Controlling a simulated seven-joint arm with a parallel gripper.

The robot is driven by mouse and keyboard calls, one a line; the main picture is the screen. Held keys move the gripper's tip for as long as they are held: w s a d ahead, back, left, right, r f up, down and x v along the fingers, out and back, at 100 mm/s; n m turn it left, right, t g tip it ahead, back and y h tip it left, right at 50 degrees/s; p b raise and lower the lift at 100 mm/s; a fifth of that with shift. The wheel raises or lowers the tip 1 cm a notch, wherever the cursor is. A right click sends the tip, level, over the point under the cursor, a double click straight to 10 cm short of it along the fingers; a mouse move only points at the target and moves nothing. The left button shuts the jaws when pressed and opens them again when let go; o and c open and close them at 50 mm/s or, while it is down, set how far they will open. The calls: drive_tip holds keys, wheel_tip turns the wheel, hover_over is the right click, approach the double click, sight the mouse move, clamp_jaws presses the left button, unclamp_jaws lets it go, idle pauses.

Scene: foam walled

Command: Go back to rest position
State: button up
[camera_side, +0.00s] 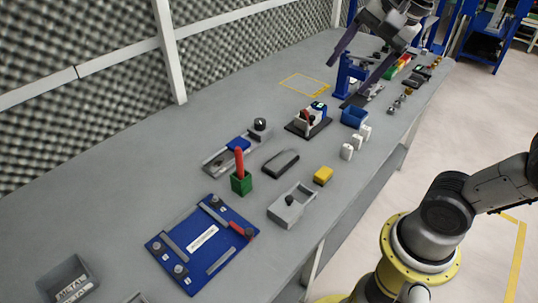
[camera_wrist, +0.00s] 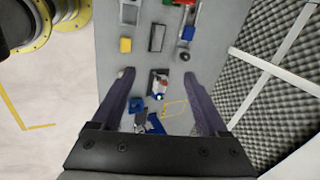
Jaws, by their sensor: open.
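My gripper (camera_side: 340,84) is at the upper right of the side view, raised over the far part of the grey workbench (camera_side: 130,205). Its two long dark fingers are spread wide apart with nothing between them. In the wrist view my gripper (camera_wrist: 158,75) shows both fingers apart, and the bench lies below. Between the fingertips, in line of sight, a small dark-based fixture (camera_wrist: 159,84) stands on the bench. The side view shows a dark-based fixture (camera_side: 308,122) left of and below the fingers in the picture. Fingertip height above the bench is hard to tell.
A blue plate (camera_side: 222,230), green holder (camera_side: 241,182), grey box (camera_side: 291,207), yellow block (camera_side: 323,175), blue bin (camera_side: 354,117) and blue stand (camera_side: 350,70) occupy the bench. Foam walls (camera_side: 90,45) line its back. The yellow-outlined patch (camera_side: 305,84) is bare.

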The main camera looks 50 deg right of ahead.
drive_tip(key=s+f+n, duration=0.7)
drive_tip(key=f+n, duration=0.3)
drive_tip(key=n, duration=0.6)
drive_tip(key=shift+s+a+f+n, duration=0.2)
drive_tip(key=shift+s+a+n, duration=0.05)
drive_tip(key=shift+s+n, duration=0.15)
